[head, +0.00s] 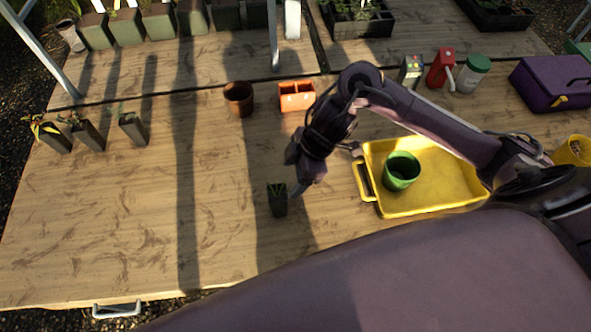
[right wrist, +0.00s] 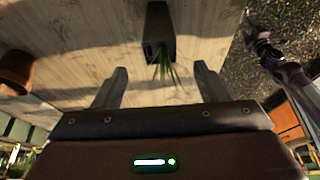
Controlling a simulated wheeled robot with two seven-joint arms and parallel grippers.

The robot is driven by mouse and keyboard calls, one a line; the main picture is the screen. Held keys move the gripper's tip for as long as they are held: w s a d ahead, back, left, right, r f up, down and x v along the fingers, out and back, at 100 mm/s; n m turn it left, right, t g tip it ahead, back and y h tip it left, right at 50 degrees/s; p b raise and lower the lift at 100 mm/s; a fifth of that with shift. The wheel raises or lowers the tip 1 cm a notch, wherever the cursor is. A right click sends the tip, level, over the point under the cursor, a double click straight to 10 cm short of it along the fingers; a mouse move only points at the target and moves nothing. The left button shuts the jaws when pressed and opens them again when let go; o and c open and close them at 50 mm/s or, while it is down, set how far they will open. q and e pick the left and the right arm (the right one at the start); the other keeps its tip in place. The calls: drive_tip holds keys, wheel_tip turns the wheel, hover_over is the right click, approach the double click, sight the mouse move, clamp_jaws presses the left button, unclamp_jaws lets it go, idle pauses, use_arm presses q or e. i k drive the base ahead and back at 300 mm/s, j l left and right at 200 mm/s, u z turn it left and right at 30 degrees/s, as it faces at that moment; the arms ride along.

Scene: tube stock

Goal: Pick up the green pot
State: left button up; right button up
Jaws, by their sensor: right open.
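The green pot (head: 402,171) is a bright green round pot standing upright inside the yellow tray (head: 432,205), at its left end, in the head view. My right gripper (head: 297,188) is left of the tray, low over the table and well apart from the green pot. It is right beside a small dark square pot with a grassy plant (head: 278,202). In the right wrist view the fingers (right wrist: 160,88) are spread with nothing between them, and the dark pot (right wrist: 160,30) lies just beyond them. A dark jointed arm part, likely my left arm, shows at the right edge there, its jaws unclear.
A brown pot (head: 239,98) and an orange divided container (head: 296,95) stand behind my right arm. A red bottle (head: 441,69), a green-lidded jar (head: 473,74) and a purple toolbox (head: 554,82) stand at the back right. Several dark plant pots stand at left. The table's front left is clear.

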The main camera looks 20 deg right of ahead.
sight(401, 168)
drive_tip(key=k, duration=1.5)
